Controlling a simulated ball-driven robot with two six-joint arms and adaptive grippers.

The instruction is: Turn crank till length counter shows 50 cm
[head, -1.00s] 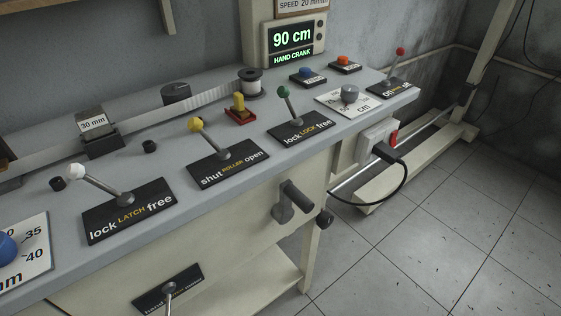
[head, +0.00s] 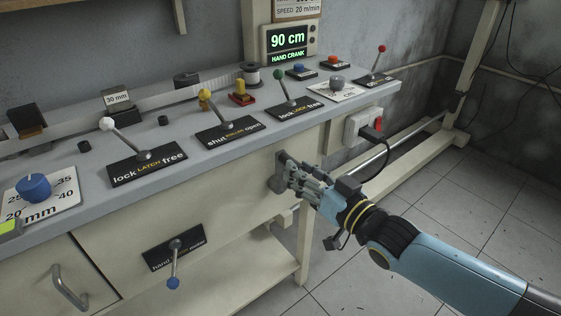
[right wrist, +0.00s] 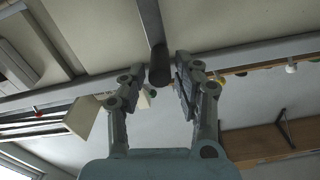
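The length counter (head: 289,41) at the back of the bench reads 90 cm, with HAND CRANK lit below it. The dark hand crank (head: 278,182) sticks out of the bench's cream front panel. My right gripper (head: 291,180) is at the crank, its fingers partly covering it in the head view. In the right wrist view, the crank handle (right wrist: 159,66) lies between the two spread fingers (right wrist: 160,76). A gap shows on each side, so the gripper is open around it and not clamped. My left gripper is in neither current view.
Latch (head: 125,138), roller (head: 215,115) and lock (head: 284,88) levers stand along the bench top. A socket box (head: 362,124) with a plug and hanging cable is right of the crank. A blue-knobbed lever (head: 174,262) sits lower left. Open floor lies to the right.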

